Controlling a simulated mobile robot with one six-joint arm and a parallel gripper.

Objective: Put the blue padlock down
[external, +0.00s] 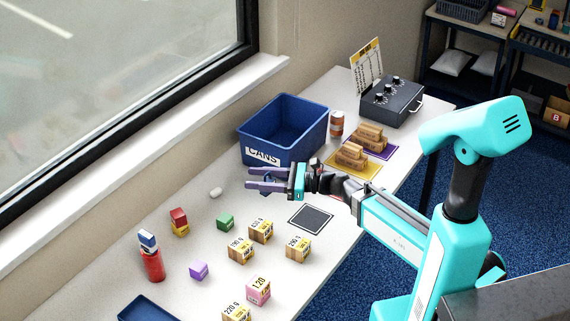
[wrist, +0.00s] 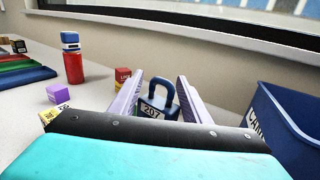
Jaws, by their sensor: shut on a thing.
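The blue padlock (wrist: 157,112) shows in the wrist view between the two pale purple fingers. Its blue shackle points up and its body carries a label reading 207. My gripper (wrist: 158,82) is shut on it. In the external view my gripper (external: 250,178) is over the table, in front of the blue CANS bin, pointing left. The padlock is mostly hidden by the fingers there. I cannot tell whether the padlock touches the table.
The blue CANS bin (external: 300,142) stands just behind my gripper. A dark square mat (external: 311,217) lies bare to its lower right. Several numbered cartons (external: 261,232), a green cube (external: 225,222) and a red bottle (external: 153,265) stand further forward. A small white item (external: 216,192) lies left of my gripper.

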